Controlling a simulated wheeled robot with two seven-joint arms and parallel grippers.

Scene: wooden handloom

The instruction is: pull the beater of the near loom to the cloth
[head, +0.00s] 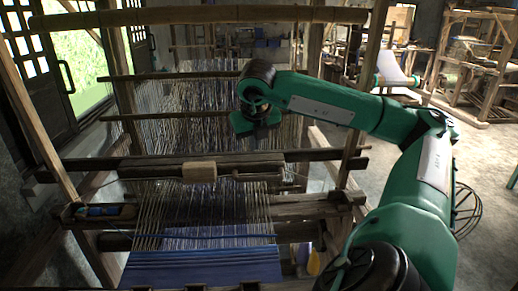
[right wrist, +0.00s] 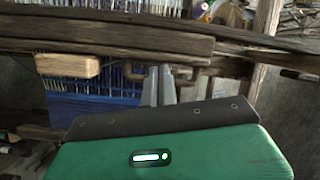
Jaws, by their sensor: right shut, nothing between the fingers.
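The near loom's beater (head: 120,167) is a dark wooden bar across the warp, with a pale wooden block (head: 199,171) at its middle. In the right wrist view the block (right wrist: 67,65) is at the left, on the dark bar (right wrist: 150,40). The blue cloth (head: 205,265) lies at the front of the loom, with a stretch of bare warp (head: 200,210) between it and the beater. My right gripper (head: 262,133) is above and right of the block. Its fingers (right wrist: 160,80) are together and empty; I cannot tell whether they touch the bar. My left gripper is not in view.
Wooden posts (head: 375,50) and a top beam (head: 200,15) frame the loom. A side beam (head: 320,205) runs right of the cloth. A shuttle-like item (head: 100,211) lies at the left. Other wooden frames (head: 480,60) stand behind, with open floor (head: 485,150) at the right.

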